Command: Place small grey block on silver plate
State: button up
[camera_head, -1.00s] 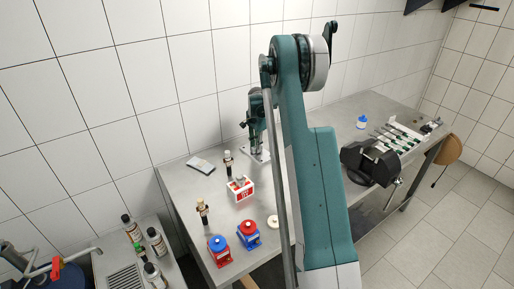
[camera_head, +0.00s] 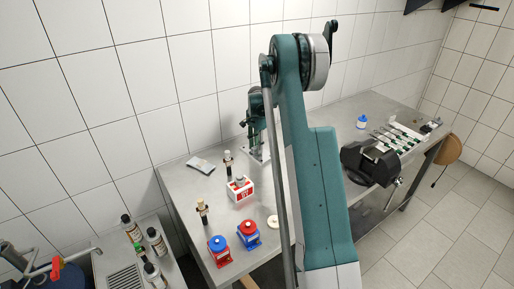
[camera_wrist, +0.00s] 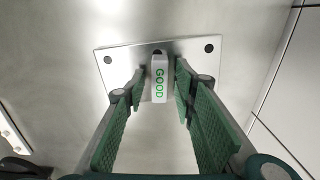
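The small grey block (camera_wrist: 159,82), marked GOOD in green, is in the middle of the wrist view. The silver plate (camera_wrist: 120,66), square with dark corner holes, is behind and below it. The block stands over the plate; I cannot tell for sure that it touches it. My gripper (camera_wrist: 160,84) points down over the plate with one green-padded finger on each side of the block. A narrow gap shows on both sides, so the fingers look open around it. In the head view the plate (camera_head: 259,156) is partly hidden by my arm, and the block cannot be made out.
A red-and-white box (camera_head: 240,189), a dark bottle (camera_head: 228,162) and a flat grey packet (camera_head: 200,165) are near the plate. Red and blue pumps (camera_head: 248,234) stand at the front edge. A black vise (camera_head: 370,163) is to the right.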

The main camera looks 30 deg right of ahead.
aim_at(256, 147)
notch_tip(256, 147, up, 12)
jog(key=shift+f, duration=0.2)
dwell(0.4)
jog(key=shift+a+r, duration=0.1)
dwell(0.4)
jog(key=s+a+r+n+t, duration=0.2)
jog(key=s+a+r+n, duration=0.2)
jog(key=s+a+r, duration=0.7)
jog(key=s+a+r+n+t, duration=0.1)
jog(key=s+a+r+n, duration=0.4)
jog(key=s+a+r, duration=0.6)
jog(key=s+a+f+n+t, duration=0.2)
jog(key=s+a+f+n, duration=0.1)
jog(key=s+a, duration=0.6)
jog(key=s+a+f+n+t, duration=0.2)
jog(key=s+a+f+n, duration=0.2)
jog(key=s+a, duration=0.5)
jog(key=shift+s+n, duration=1)
jog(key=shift+s, duration=2.85)
